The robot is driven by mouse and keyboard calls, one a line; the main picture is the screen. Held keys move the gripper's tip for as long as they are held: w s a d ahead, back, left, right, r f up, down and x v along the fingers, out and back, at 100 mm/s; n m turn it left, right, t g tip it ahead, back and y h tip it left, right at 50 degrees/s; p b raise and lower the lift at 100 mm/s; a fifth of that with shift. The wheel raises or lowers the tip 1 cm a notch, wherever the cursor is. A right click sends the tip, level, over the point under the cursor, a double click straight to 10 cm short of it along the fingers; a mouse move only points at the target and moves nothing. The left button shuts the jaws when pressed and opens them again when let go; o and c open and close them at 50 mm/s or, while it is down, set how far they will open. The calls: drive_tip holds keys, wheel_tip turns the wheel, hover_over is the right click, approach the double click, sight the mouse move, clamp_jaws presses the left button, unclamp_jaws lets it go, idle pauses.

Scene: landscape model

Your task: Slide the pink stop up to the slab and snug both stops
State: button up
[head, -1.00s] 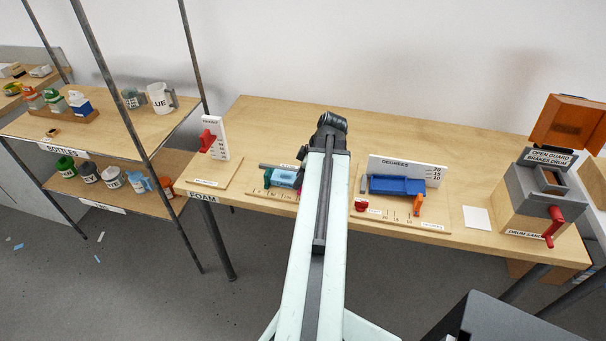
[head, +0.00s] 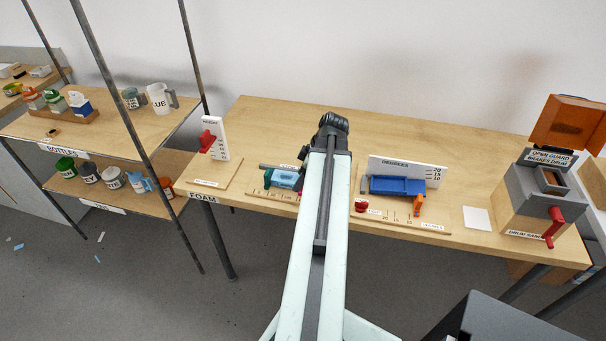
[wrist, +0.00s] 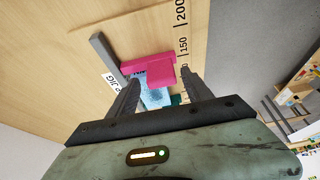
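The pink stop (wrist: 148,68) lies on the wooden jig board in the wrist view, with its block facing my gripper. The light blue slab (wrist: 155,98) is just on the near side of it, partly hidden by my gripper; I cannot tell whether they touch. The teal stop (wrist: 179,99) shows only as a sliver near the right finger.
A grey rail (wrist: 106,55) runs along the left of the jig, and a printed scale (wrist: 183,45) along the right. A blue block jig (head: 397,186) stands right of my arm, and a height jig (head: 215,150) to the left. The bench behind is clear.

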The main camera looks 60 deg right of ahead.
drive_tip(key=shift+r, duration=0.1)
drive_tip(key=a+p+v, duration=0.1)
drive_tip(key=p+v, duration=0.6)
drive_tip(key=shift+d+r, duration=0.3)
drive_tip(key=shift+d, duration=0.2)
drive_tip(key=shift+s, duration=0.15)
